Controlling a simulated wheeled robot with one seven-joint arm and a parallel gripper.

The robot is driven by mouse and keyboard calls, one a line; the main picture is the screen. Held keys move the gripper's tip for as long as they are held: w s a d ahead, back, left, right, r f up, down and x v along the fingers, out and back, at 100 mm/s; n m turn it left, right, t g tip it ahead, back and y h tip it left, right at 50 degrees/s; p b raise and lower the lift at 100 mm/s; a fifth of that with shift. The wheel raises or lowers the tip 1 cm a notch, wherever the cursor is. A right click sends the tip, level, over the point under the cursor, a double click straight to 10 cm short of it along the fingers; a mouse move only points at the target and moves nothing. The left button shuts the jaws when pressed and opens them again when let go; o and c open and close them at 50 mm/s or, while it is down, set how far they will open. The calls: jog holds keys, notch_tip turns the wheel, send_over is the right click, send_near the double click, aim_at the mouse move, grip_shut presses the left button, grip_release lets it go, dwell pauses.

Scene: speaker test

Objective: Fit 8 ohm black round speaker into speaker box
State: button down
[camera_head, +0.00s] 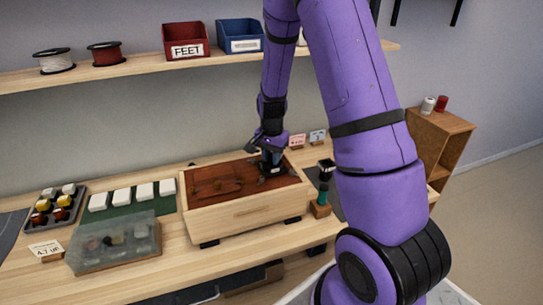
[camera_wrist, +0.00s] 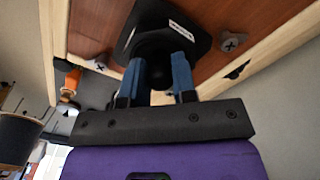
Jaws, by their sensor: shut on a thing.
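The speaker box (camera_head: 245,215) is a pale wooden box with a reddish-brown panel, lying on the bench in the head view. Its panel also shows in the wrist view (camera_wrist: 265,22). My gripper (camera_head: 268,146) is over the panel's right part. In the wrist view, the blue fingers of my gripper (camera_wrist: 156,68) are shut on the rear of a black speaker (camera_wrist: 196,35) with a small white label, too small to read. The speaker is at the panel, between two grey screw knobs (camera_wrist: 232,41). My fingers partly hide it, and I cannot tell whether it is seated.
A screwdriver-like tool (camera_head: 324,185) stands in a holder just right of the box. A clear-lidded case (camera_head: 113,243), white blocks (camera_head: 122,197) and a parts tray (camera_head: 56,205) lie to the left. Red (camera_head: 186,41) and blue (camera_head: 240,36) bins sit on the shelf above.

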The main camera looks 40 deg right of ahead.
jog(key=shift+f, duration=0.4)
jog(key=c, duration=0.8)
grip_release()
jog(key=shift+c, duration=0.2)
notch_tip(320, 180, up, 11)
jog(key=shift+r, duration=0.1)
jog(key=s+a+r+n+t, duration=0.1)
jog(key=s+a+r+n, duration=0.3)
jog(key=r, duration=0.3)
jog(key=s+a+r+n+t, duration=0.2)
jog(key=s+a+r, duration=0.2)
jog(key=s+r, duration=0.35)
jog(key=s+a+r+n+t, duration=0.1)
jog(key=s+a+r+n, duration=0.1)
jog(key=s, duration=0.5)
jog(key=s+a+r+n+t, duration=0.1)
jog(key=s+a+r+n, duration=0.2)
jog(key=s, duration=0.5)
jog(key=shift+r+n, duration=0.6)
jog(key=shift+n, duration=0.2)
